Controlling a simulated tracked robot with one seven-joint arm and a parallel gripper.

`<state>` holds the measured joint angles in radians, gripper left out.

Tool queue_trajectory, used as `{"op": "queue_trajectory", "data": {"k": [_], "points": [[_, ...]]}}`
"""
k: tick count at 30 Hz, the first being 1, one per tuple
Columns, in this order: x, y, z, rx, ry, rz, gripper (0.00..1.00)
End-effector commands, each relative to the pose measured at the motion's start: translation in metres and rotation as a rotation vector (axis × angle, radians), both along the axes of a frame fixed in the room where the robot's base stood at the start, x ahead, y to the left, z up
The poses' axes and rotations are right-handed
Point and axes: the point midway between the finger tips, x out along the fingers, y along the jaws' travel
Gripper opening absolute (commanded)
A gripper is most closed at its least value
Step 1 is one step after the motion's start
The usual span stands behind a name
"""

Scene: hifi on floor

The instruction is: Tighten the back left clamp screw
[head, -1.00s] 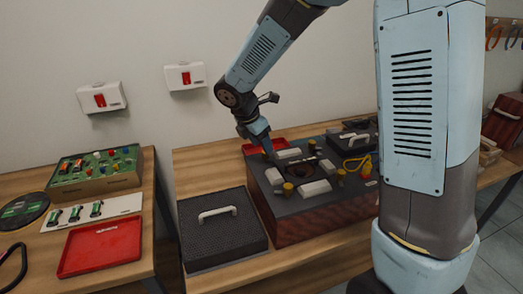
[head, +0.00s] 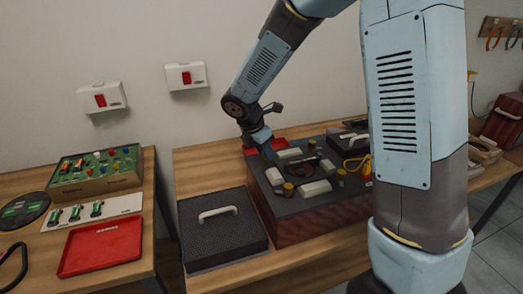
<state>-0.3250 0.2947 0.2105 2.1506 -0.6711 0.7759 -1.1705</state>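The red-sided box with a dark top (head: 310,225) stands on the wooden bench. On its top are several pale blocks, such as one near the front (head: 314,188), and small brass-coloured knobs, one at the front left (head: 288,189) and one at the right (head: 341,174). My gripper (head: 269,157) points down at the back left corner of the box's top. Its fingertips are small and dark here, and I cannot tell whether they are open or touching anything. The back left clamp screw is not distinguishable and may be hidden by my gripper.
A dark case with a pale handle (head: 218,212) stands left of the box. The left table holds another red tray (head: 101,246) and a green board (head: 97,168).

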Motion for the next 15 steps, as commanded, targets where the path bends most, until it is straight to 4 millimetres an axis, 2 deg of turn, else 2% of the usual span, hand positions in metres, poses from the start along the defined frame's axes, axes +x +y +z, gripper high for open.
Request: {"op": "queue_trajectory", "data": {"k": [1,6,7,8,10,15], "points": [[-0.001,-0.001,0.0,-0.001,0.001,-0.001,0.17],[-0.001,-0.001,0.0,-0.002,0.003,-0.002,0.01],[-0.001,-0.001,0.0,-0.002,0.003,-0.002,0.0],[-0.001,0.015,-0.001,-0.002,0.003,0.003,0.0],[0.0,0.004,0.0,-0.001,0.002,-0.004,0.0],[0.001,-0.003,0.0,-0.002,0.001,-0.03,0.0]]}}
